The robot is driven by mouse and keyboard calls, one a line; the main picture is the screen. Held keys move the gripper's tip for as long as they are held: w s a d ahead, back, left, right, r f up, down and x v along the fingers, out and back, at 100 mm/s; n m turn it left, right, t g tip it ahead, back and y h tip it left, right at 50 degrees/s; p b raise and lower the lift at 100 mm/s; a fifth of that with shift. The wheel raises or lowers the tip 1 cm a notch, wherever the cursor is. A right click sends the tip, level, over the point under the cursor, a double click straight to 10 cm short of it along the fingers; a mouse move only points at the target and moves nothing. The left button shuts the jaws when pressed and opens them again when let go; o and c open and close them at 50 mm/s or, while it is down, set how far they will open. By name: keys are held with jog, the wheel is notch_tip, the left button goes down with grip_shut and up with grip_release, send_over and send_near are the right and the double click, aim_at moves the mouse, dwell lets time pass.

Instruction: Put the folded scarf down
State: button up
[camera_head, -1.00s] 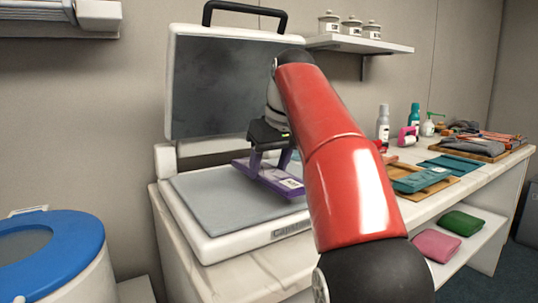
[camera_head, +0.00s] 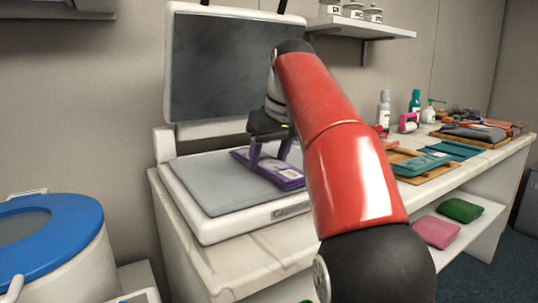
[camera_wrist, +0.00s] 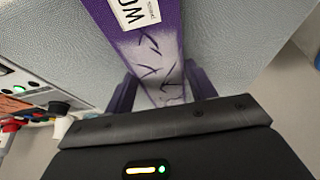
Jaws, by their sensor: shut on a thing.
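The folded scarf (camera_head: 283,174) is purple with a pale label. It is at the grey pad of the white heat press (camera_head: 218,192), near the pad's right side. In the wrist view the scarf (camera_wrist: 150,50) runs between my gripper's fingers, with purple and pale patterned fabric and a white label with dark letters. My gripper (camera_head: 268,163) is shut on the scarf from above. The scarf looks level and very close to the pad or touching it; I cannot tell which. My red arm hides the right part of the press.
The press's dark upper plate (camera_head: 222,68) stands raised behind. A blue-rimmed bin (camera_head: 50,235) is at the left. Teal folded cloths, bottles (camera_head: 384,108) and a wooden tray (camera_head: 480,143) are along the counter at right. Green and pink cloths (camera_head: 436,231) lie on the shelf below.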

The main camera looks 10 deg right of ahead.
jog(key=shift+f, duration=0.3)
jog(key=o, duration=1.1)
jog(key=shift+o, duration=0.2)
jog(key=shift+r, duration=0.1)
